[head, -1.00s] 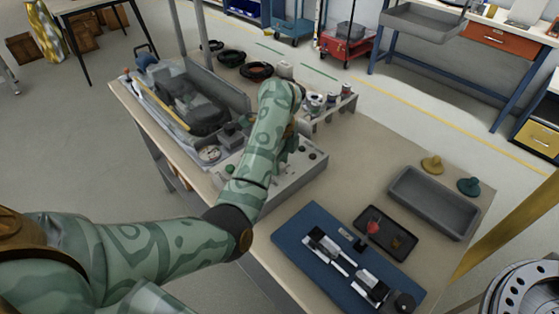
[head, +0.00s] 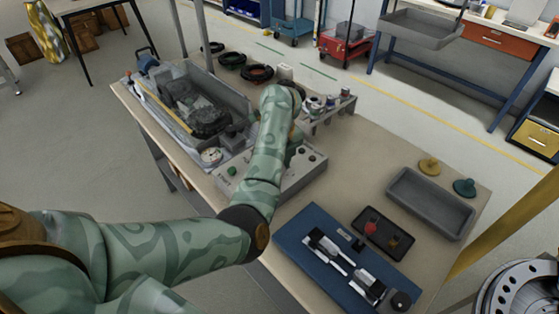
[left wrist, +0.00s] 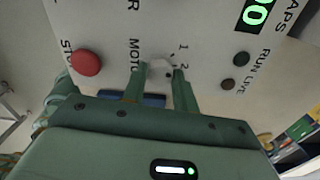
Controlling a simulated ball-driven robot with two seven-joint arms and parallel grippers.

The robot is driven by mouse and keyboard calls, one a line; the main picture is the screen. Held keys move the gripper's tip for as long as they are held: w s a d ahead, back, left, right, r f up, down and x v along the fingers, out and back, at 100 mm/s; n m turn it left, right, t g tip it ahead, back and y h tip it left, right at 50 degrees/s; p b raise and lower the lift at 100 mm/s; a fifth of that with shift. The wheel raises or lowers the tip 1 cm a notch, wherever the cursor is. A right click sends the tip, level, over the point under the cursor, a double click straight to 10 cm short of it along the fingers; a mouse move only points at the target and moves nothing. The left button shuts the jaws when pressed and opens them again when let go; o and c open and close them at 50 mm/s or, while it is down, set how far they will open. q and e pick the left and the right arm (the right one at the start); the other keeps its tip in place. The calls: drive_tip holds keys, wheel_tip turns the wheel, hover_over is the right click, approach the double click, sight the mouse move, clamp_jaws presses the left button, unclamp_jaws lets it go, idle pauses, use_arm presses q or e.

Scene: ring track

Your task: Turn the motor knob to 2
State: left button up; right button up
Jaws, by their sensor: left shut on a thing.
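The motor knob (left wrist: 160,70) is a small pale knob on the light grey panel, beside the letters "MOTO" and the marks 1 and 2. My left gripper (left wrist: 159,74) is shut on it, one green finger on each side. Which mark the knob points to is too small to tell. In the head view the control box (head: 306,172) stands on the bench, and my left arm hides the knob and most of the gripper. My right gripper is not in view.
The panel has a red stop button (left wrist: 87,62), two dark buttons marked RUN and LIVE, and a green display (left wrist: 256,12). Left of the box is a grey tank (head: 240,98). Right are a blue mat (head: 300,225), a dark tray (head: 372,243) and an empty grey bin (head: 392,190).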

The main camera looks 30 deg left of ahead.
use_arm(q)
drive_tip(key=shift+m+p, duration=0.7)
drive_tip(key=shift+m, duration=1.1)
drive_tip(key=o, duration=1)
drive_tip(key=shift+r, duration=0.1)
wheel_tip(320, 180, up, 16)
drive_tip(key=p, duration=0.6)
drive_tip(key=shift+r+p, duration=0.1)
drive_tip(key=shift+p, duration=0.3)
